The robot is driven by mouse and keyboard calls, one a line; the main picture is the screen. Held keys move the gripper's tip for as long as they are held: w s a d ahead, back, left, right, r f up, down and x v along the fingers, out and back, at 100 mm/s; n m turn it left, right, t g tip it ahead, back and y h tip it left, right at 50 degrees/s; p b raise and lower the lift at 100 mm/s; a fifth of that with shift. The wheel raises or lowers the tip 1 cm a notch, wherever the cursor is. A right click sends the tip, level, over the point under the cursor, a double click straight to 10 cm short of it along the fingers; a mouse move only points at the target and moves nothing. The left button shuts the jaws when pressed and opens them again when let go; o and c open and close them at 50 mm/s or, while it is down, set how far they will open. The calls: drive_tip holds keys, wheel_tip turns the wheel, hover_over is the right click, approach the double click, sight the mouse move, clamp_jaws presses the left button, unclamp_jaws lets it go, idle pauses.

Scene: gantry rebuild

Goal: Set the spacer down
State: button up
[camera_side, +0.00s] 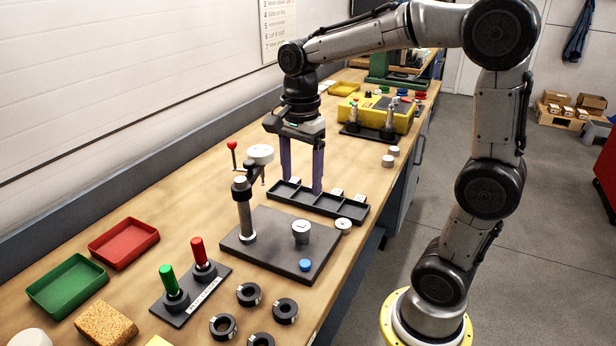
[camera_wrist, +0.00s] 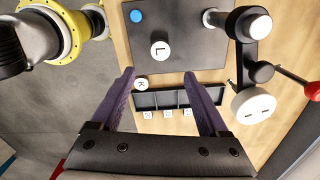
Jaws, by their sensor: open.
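My gripper (camera_side: 302,185) has two purple fingers pointing down, spread apart with nothing between them. In the side view it is over the dark compartment tray (camera_side: 320,204), whose compartments look empty. Which part is the spacer is not clear. A grey cylinder with a white top marked L (camera_side: 301,234) stands on the dark plate (camera_side: 262,256). It also shows in the wrist view (camera_wrist: 160,50). A small white-topped part (camera_side: 343,226) sits beside the tray's near end, by the plate's edge.
A post with a swing arm and white disc (camera_side: 260,154) rises from the plate, with a red-knobbed lever (camera_side: 232,146) beside it. A blue button (camera_side: 305,265) is on the plate. Several black rings (camera_side: 249,294), red and green trays (camera_side: 124,243) and a yellow box (camera_side: 375,115) occupy the bench.

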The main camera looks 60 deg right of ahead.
drive_tip(key=s+a+n+t, duration=0.2)
drive_tip(key=s+n, duration=0.4)
drive_tip(key=n, duration=0.4)
drive_tip(key=s+a+n+t, duration=0.3)
drive_tip(key=s+n, duration=0.4)
drive_tip(key=n, duration=0.3)
drive_tip(key=shift+a+f+t, duration=0.2)
drive_tip(key=shift+a+t, duration=0.05)
drive_tip(key=shift+t, duration=0.05)
